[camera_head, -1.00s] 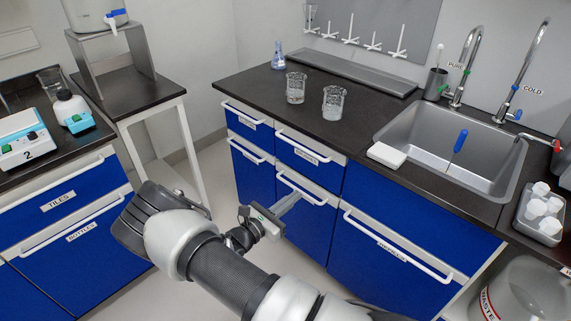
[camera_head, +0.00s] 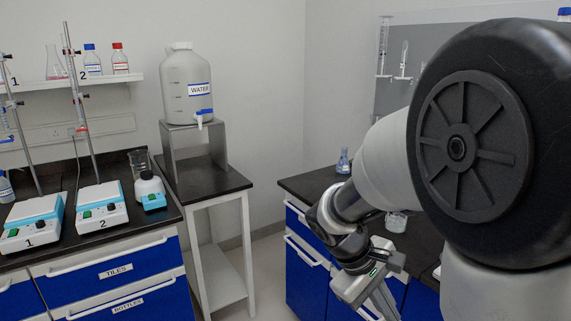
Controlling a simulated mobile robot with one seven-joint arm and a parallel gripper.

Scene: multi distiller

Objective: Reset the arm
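My arm fills the right side of the head view, with a large black round joint close to the camera. My gripper (camera_head: 383,300) hangs at the lower middle, in front of the blue drawers of the right bench. It points down and to the right. Its fingertips run toward the bottom edge of the picture, and I cannot tell whether they are apart or together. No held object shows.
The right bench (camera_head: 300,186) carries a blue flask (camera_head: 343,161) and a beaker (camera_head: 396,222) partly behind my arm. A water tank (camera_head: 188,88) stands on a metal stand. Hotplates (camera_head: 102,206) sit on the left bench. Floor shows between the benches.

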